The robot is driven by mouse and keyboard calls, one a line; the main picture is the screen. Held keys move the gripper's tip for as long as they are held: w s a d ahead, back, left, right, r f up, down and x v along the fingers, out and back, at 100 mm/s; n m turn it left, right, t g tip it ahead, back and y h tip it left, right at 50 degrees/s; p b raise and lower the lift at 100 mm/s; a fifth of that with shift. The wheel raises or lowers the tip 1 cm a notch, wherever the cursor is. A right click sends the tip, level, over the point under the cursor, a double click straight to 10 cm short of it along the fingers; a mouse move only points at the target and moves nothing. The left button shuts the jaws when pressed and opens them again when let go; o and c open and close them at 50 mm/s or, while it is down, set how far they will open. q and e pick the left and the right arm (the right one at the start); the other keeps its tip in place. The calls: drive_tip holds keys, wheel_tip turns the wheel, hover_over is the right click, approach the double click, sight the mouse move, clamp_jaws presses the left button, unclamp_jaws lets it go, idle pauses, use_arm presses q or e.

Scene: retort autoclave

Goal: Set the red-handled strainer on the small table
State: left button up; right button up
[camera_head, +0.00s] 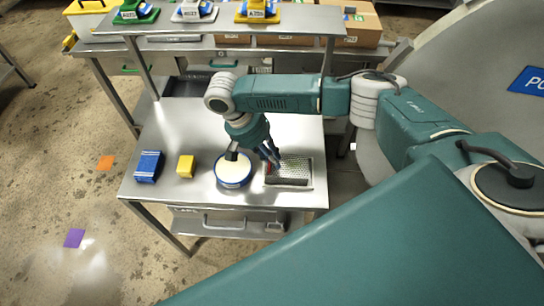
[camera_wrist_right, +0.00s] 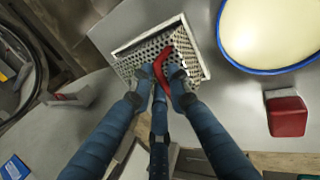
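The strainer looks like a perforated metal piece (camera_head: 291,167) at the right front of a steel table (camera_head: 205,135). Its curved red handle (camera_wrist_right: 178,45) shows in the wrist view, over the perforated sheet (camera_wrist_right: 138,58). My right gripper (camera_wrist_right: 161,77) has its blue fingers drawn in around the handle and appears closed on it. In the head view the right gripper (camera_head: 268,153) reaches down at the strainer's left edge. I cannot tell whether the strainer is lifted or rests on the steel. My left gripper is not in view.
A blue-rimmed round dish with pale contents (camera_head: 233,172) stands just left of the strainer. A yellow block (camera_head: 186,166) and a blue block (camera_head: 149,166) lie farther left. A raised shelf (camera_head: 215,22) with colored items crosses the back. The table's middle is mostly bare.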

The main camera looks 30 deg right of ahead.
drive_tip(key=shift+o, duration=1.3)
drive_tip(key=v, duration=1.2)
drive_tip(key=s+a+f+n+t+y, duration=0.1)
drive_tip(key=s+a+f+n+y, duration=0.3)
drive_tip(key=s+a+f, duration=0.4)
drive_tip(key=s+a+f+n+t+y, duration=0.25)
drive_tip(key=s+a+f+n, duration=0.2)
drive_tip(key=a, duration=0.45)
drive_tip(key=s+d+t+h, duration=0.1)
drive_tip(key=s+d, duration=0.4)
drive_tip(key=d, duration=0.4)
drive_tip(key=s+d+t+h, duration=0.1)
drive_tip(key=s+d+t, duration=0.1)
drive_tip(key=s+d, duration=0.5)
wheel_tip(320, 180, down, 31)
drive_tip(key=d+g+b, duration=0.2)
drive_tip(key=b, duration=0.2)
drive_tip(key=s+d+f+g+b, duration=0.1)
drive_tip(key=s+d+f+b, duration=0.1)
drive_tip(key=s+f, duration=1.4)
drive_tip(key=shift+s+d+f, duration=0.4)
drive_tip(key=shift+d+f, duration=0.1)
drive_tip(key=shift+f, duration=0.4)
